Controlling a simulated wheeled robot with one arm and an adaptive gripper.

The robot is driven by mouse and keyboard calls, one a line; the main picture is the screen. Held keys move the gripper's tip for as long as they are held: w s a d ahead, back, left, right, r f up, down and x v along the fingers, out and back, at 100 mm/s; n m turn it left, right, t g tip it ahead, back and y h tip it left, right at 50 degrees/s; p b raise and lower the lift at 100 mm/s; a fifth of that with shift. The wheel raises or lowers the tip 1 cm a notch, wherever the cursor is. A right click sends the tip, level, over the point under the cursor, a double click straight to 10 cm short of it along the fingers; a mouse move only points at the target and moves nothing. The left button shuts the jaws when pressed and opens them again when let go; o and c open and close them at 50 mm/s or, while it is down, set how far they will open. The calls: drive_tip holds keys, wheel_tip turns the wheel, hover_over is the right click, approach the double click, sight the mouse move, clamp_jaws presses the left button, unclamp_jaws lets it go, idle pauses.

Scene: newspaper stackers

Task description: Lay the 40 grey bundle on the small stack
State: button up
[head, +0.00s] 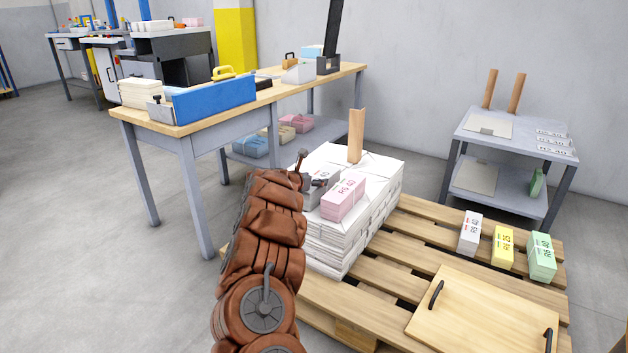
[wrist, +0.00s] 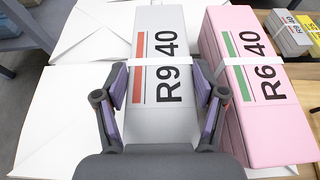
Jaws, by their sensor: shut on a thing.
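The grey bundle (wrist: 165,40), marked R9 40 with a red bar and a pale strap, is between the fingers of my gripper (wrist: 165,88) in the wrist view. My gripper is shut on its sides. In the head view the grey bundle (head: 322,190) is partly hidden by my gripper (head: 314,182). It is over the top of the white paper stack (head: 335,245) on the pallet; whether it touches the paper I cannot tell. A pink bundle (head: 344,196), marked R6 40, lies just right of it on the stack and shows in the wrist view (wrist: 265,100).
A wooden post (head: 356,135) stands at the stack's back. The pallet (head: 425,240) also carries grey (head: 470,233), yellow (head: 503,246) and green (head: 541,258) bundles and a handled board (head: 480,305). A grey side table (head: 515,140) is at right, a workbench (head: 185,130) at left.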

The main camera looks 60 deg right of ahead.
drive_tip(key=o, duration=1.9)
drive_tip(key=shift+f, duration=0.1)
drive_tip(key=shift+a, duration=0.1)
drive_tip(key=v, duration=1.1)
drive_tip(key=shift+a+r, duration=0.25)
drive_tip(key=shift+a, duration=0.1)
drive_tip(key=shift+s, duration=0.1)
